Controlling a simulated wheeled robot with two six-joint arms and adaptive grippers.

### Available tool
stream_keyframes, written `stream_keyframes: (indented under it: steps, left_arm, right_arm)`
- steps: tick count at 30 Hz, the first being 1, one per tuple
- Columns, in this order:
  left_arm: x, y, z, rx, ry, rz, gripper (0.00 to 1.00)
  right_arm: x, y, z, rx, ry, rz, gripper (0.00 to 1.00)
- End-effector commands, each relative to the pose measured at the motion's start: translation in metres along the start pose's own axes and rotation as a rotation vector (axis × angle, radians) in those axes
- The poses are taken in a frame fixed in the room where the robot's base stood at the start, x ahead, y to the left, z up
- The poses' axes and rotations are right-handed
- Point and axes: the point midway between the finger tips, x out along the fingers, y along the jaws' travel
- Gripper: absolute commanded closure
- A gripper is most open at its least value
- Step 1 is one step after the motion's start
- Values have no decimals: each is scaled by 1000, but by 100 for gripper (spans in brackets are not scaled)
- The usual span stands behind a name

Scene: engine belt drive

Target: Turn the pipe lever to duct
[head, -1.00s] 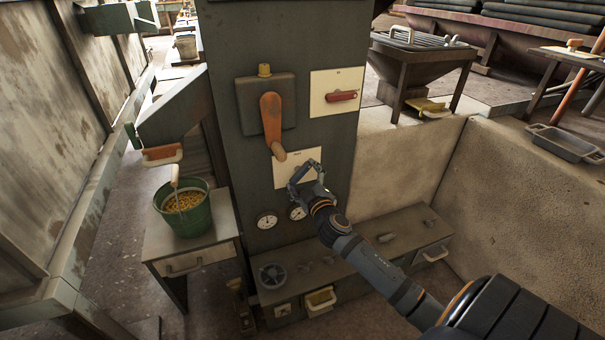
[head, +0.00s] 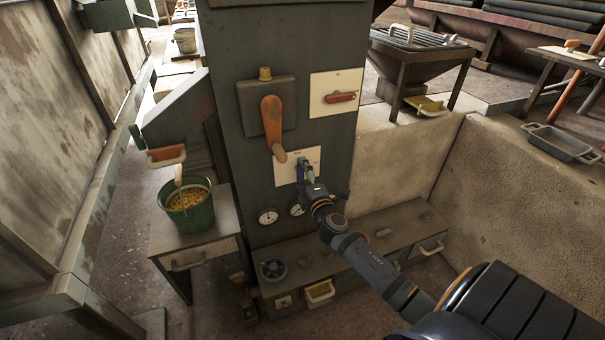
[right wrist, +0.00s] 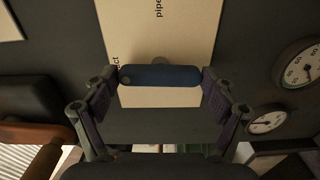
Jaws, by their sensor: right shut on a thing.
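The pipe lever (right wrist: 160,75) is a dark blue bar on a cream plate (right wrist: 190,30) in the right wrist view. The word "pipe" shows at the top of the plate and the letters "ct" at its left, beside the lever's left end. My right gripper (right wrist: 160,88) is shut on the lever, with one finger at each end of the bar. In the head view the plate (head: 313,157) is on the dark cabinet front, and my right gripper (head: 304,172) covers most of the lever. My left gripper is not in view.
An orange handle (head: 271,122) hangs just left of and above the plate. A red switch (head: 340,97) sits on another plate above. Gauges (head: 268,216) are below. A green bucket (head: 190,212) stands on a side table to the left.

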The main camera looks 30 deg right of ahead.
Motion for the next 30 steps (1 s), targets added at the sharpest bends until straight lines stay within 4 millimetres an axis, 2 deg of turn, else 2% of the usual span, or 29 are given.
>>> stream_keyframes:
  steps: [18,19,22,30]
  left_arm:
    - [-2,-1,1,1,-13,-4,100]
    - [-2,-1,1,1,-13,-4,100]
    - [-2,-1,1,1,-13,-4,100]
    - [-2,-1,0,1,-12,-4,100]
  right_arm:
    - [0,-2,0,-43,2,-2,47]
    - [0,-2,0,-43,2,-2,14]
    - [0,-2,0,-43,2,-2,1]
    - [0,-1,0,-42,1,-1,0]
